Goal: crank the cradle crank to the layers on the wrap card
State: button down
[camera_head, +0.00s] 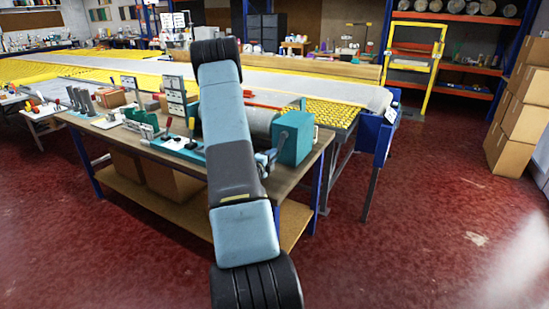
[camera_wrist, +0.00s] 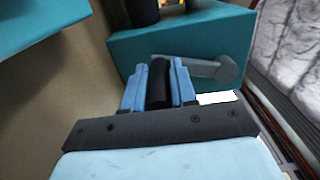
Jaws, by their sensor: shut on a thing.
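My gripper (camera_wrist: 159,68) is shut on the black handle of the cradle crank (camera_wrist: 205,68) in the wrist view. The handle sits between the two blue fingers. The crank's grey arm runs from it to a round hub on the right, on the face of a teal housing (camera_wrist: 180,40). In the head view the teal housing (camera_head: 294,138) stands at the table's right end, beside a grey roll (camera_head: 252,124). My gripper (camera_head: 268,160) is at its left side, partly hidden by my arm. Upright white cards (camera_head: 176,98) stand left of my arm; I cannot read which is the wrap card.
The wooden workbench (camera_head: 215,157) carries tools and small boxes on its left. A long yellow table (camera_head: 60,70) lies behind it. A blue post unit (camera_head: 377,135) stands right of the bench. Cardboard boxes (camera_head: 525,115) are stacked far right. The red floor between is clear.

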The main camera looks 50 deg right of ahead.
jog(key=shift+w+a, duration=0.1)
jog(key=shift+w, duration=0.05)
jog(key=c, duration=0.9)
grip_release()
jog(key=a, duration=0.4)
jog(key=s+a, duration=0.1)
jog(key=a, duration=0.4)
jog(key=s+a, duration=0.1)
jog(key=a, duration=0.3)
jog(key=shift+a+f, duration=0.1)
jog(key=shift+a, duration=0.15)
